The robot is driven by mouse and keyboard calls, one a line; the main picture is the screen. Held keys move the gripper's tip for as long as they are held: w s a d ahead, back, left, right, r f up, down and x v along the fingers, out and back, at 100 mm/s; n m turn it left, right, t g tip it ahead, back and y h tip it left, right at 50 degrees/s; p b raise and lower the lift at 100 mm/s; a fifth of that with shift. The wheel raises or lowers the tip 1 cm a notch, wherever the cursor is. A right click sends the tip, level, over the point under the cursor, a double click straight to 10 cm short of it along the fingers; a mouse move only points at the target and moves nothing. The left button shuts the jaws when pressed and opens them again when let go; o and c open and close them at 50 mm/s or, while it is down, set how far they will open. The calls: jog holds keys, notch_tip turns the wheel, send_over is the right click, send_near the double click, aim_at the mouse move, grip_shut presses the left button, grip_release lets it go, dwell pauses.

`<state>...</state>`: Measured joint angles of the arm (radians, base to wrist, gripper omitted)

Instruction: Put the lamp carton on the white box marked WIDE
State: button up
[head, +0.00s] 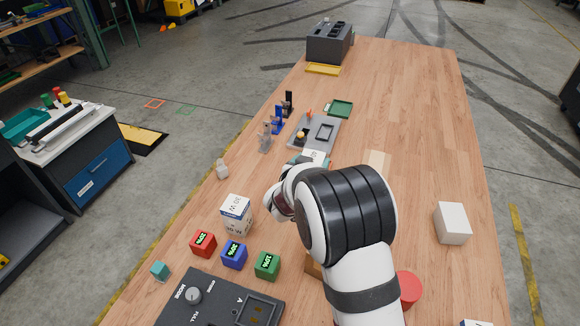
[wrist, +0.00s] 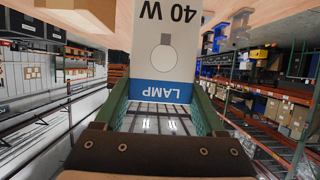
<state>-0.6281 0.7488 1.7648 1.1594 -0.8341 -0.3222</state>
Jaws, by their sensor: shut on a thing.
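The lamp carton (wrist: 165,60) is white with a blue band reading LAMP and 40 W, upside down in the wrist view. My gripper (wrist: 161,92) is shut on it, with a green finger on each side. In the head view a small part of the carton (head: 315,156) shows beyond my arm, beside a teal finger (head: 297,161); the rest is hidden.
A dark control panel (head: 220,305) is nearer. A grey fixture tray (head: 315,132) lies beyond my gripper. A plain white box (head: 452,223) stands right. The table's far right is clear.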

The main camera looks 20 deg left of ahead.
jog(key=shift+d+r, duration=0.45)
jog(key=shift+d, duration=0.25)
jog(key=w+d+r, duration=0.3)
jog(key=d, duration=0.5)
jog(key=w+d+r, duration=0.2)
jog(key=d, duration=0.6)
jog(key=w+d+r, duration=0.3)
jog(key=d, duration=0.5)
jog(key=s+d+f, duration=0.1)
jog(key=s+d, duration=0.4)
jog(key=d, duration=0.6)
jog(key=s+d+f, duration=0.1)
jog(key=s+d, duration=0.4)
jog(key=d, duration=0.6)
jog(key=w+a+f, duration=0.2)
jog(key=f, duration=0.1)
jog(key=w+a+f, duration=0.5)
jog(key=f, duration=0.2)
jog(key=shift+w+a, duration=0.3)
jog(key=shift+a, duration=0.05)
jog(key=shift+f, duration=0.3)
